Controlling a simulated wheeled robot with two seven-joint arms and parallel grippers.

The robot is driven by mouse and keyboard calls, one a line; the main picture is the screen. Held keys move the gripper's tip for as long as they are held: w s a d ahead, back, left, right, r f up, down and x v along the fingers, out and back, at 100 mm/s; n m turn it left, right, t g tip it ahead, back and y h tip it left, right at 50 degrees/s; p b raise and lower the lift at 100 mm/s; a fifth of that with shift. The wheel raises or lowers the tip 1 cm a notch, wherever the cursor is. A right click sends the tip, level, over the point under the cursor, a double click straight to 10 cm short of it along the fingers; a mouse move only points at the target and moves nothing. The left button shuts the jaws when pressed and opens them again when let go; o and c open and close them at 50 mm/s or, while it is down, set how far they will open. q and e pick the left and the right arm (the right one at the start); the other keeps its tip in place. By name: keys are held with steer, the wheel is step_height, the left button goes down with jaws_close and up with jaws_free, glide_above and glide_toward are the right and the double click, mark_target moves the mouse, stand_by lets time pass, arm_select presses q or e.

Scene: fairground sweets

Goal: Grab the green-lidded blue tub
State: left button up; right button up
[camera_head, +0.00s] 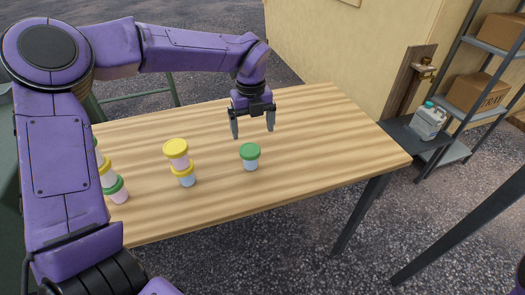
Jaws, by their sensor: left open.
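The green-lidded blue tub (250,163) stands upright and alone on the wooden table, right of the tub stack. Its body is pale blue. My left gripper (253,130) is open, fingers pointing down, above and slightly behind the tub in the picture. The fingers look apart from the tub, with nothing between them. My right gripper is not in view.
A yellow-lidded pink tub (179,162) sits on a yellow-lidded blue tub (187,181). More tubs, including a green-lidded pink one (119,196), stand at the left, partly hidden by my arm. The table (320,150) is clear at the right.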

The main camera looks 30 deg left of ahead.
mark_target(250, 149)
arm_select(q)
steer(key=f, duration=0.1)
steer(key=s+f, duration=0.1)
steer(key=f, duration=0.1)
steer(key=s+f+p, duration=0.1)
steer(key=shift+a+f, duration=0.1)
steer(key=shift+f, duration=0.05)
steer(key=f, duration=0.3)
steer(key=f+p, duration=0.1)
steer(key=shift+w+f, duration=0.3)
steer(key=shift+f, duration=0.3)
steer(key=shift+s, duration=0.2)
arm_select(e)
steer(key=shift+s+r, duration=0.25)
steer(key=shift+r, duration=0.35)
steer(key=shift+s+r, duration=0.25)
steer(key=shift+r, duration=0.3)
arm_select(q)
steer(key=c, duration=1.1)
